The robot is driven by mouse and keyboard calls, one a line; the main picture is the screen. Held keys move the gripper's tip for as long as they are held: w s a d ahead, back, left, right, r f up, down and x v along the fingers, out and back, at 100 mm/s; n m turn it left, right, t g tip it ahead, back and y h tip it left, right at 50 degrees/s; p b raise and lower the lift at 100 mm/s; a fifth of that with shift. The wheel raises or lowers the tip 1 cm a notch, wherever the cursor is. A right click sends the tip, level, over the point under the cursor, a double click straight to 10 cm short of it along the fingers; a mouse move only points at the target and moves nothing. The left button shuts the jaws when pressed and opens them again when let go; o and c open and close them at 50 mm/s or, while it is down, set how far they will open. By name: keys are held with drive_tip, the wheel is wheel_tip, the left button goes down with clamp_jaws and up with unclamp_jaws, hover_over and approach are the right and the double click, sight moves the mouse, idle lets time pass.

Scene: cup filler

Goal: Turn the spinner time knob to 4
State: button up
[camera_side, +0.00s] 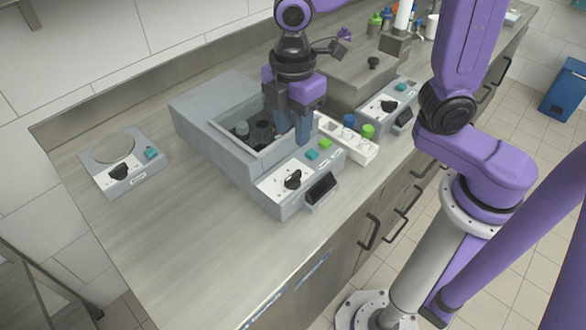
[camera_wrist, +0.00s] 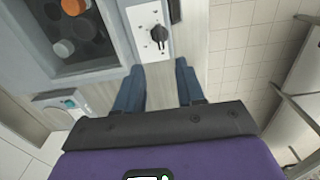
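A grey machine with an open well (camera_side: 180,110) stands mid-counter. Its sloped white front panel carries a black knob (camera_side: 293,179), also in the wrist view (camera_wrist: 159,34). Marks around the knob are too small to read, so its setting cannot be told. No readable label shows which machine is the spinner. My gripper (camera_side: 293,137) is above this machine, behind and above the knob in the side view. In the wrist view my gripper (camera_wrist: 160,66) has its two blue fingers wide apart with nothing between them. The knob lies beyond the fingertips, apart from them.
A small unit with a round plate and black knob (camera_side: 118,172) sits at left. Another machine's black knob (camera_side: 388,105) is at right. A white rack (camera_side: 352,149) with blue and green caps is close to the gripper. A dark screen (camera_side: 321,187) adjoins the panel. The front-left counter is clear.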

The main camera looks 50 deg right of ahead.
sight(293, 175)
wheel_tip(293, 175, down, 12)
idle(0.5)
clamp_jaws()
